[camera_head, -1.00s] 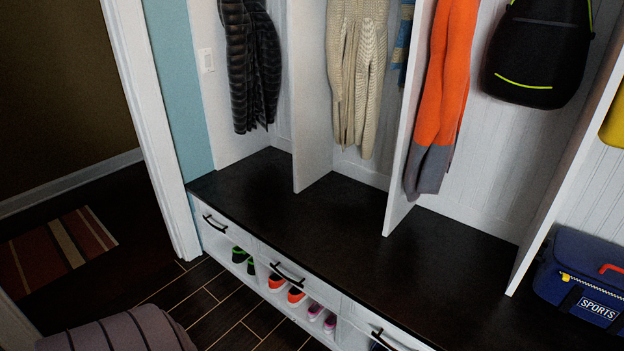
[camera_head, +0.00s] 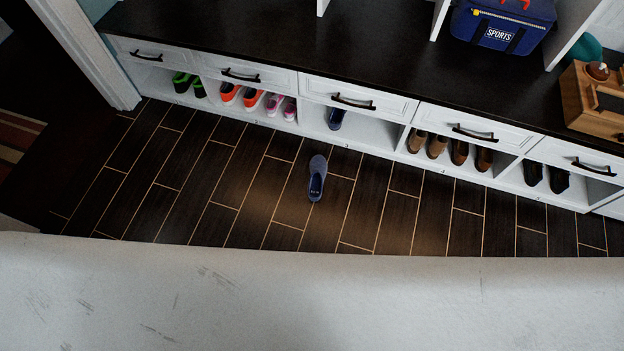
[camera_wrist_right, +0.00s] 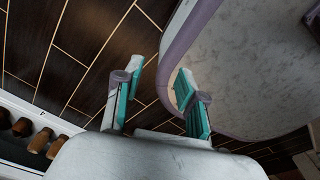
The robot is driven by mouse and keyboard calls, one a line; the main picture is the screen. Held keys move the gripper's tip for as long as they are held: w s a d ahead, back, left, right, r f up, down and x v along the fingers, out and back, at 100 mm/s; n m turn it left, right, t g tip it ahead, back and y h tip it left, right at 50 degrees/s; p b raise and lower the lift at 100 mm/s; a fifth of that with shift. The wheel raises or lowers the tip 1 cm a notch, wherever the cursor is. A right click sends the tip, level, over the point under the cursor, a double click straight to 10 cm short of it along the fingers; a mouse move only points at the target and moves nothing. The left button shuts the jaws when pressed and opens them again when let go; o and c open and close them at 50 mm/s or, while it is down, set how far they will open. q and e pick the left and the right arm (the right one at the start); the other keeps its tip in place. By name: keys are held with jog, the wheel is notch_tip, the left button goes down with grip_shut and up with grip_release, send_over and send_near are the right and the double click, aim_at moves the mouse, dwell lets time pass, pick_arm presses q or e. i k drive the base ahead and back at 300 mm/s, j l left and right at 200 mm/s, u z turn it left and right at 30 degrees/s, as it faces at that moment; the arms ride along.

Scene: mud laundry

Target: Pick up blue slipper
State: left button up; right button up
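A blue slipper (camera_head: 317,178) lies on the dark plank floor in the head view, in front of the shoe cubbies. A second blue slipper (camera_head: 336,118) sits inside a cubby behind it. My right gripper (camera_wrist_right: 158,88) shows in the right wrist view, its two teal-padded fingers apart with nothing between them. The floor slipper does not show in that view. Neither gripper shows in the head view.
A white bench with drawers and cubbies (camera_head: 300,87) runs along the back, holding orange shoes (camera_head: 240,95), pink shoes (camera_head: 281,106) and brown shoes (camera_head: 448,147). A blue sports bag (camera_head: 503,25) is on top. Floor around the slipper is clear.

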aim_at(318, 166)
jog(key=i+l, duration=0.7)
